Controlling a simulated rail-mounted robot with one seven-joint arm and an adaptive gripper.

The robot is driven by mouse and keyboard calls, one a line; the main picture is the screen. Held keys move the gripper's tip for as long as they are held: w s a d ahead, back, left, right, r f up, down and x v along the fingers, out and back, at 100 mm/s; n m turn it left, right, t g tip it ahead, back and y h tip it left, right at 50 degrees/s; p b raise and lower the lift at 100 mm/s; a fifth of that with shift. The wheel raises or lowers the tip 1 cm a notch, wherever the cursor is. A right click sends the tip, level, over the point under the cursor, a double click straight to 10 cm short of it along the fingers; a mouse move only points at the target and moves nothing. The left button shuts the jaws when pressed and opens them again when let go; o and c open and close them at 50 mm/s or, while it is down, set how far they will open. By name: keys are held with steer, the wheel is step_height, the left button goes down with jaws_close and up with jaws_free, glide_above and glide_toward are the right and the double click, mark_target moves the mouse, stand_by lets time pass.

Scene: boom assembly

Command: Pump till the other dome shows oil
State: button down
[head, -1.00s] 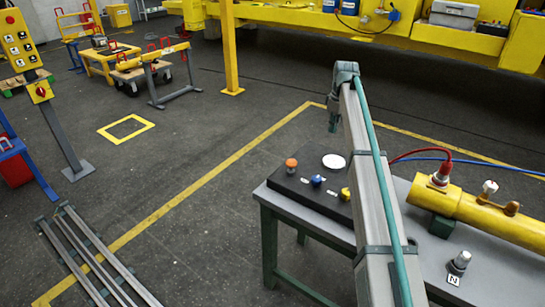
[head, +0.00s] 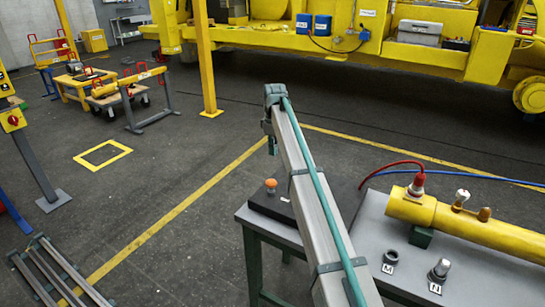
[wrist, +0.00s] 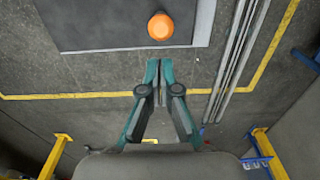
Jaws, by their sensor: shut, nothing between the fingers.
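An orange button (head: 270,184) sits at the left end of a dark control panel (head: 271,203) on the table. My gripper (head: 271,148) hangs shut and empty above the panel, just above the orange button in the picture. In the wrist view its fingertips (wrist: 153,68) are together, and the orange button (wrist: 160,26) lies ahead of them, apart, on the dark panel (wrist: 100,22). A yellow cylinder (head: 480,228) on the right carries a whitish knob (head: 462,196) and a brown dome-like knob (head: 485,214). My arm hides the panel's right part.
Metal rails (head: 58,275) lie on the floor at left.

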mark_target(272, 181)
step_height(272, 181, down, 12)
steer(key=p, duration=0.4)
steer(key=shift+a+f, duration=0.15)
steer(key=shift+f, duration=0.15)
steer(key=shift+f, duration=0.1)
step_height(272, 181, down, 3)
steer(key=shift+r+b, duration=0.1)
steer(key=shift+b, duration=0.7)
steer(key=shift+s+r, duration=0.1)
step_height(272, 181, up, 14)
steer(key=b, duration=0.1)
steer(key=shift+r, duration=0.15)
steer(key=shift+d, duration=0.25)
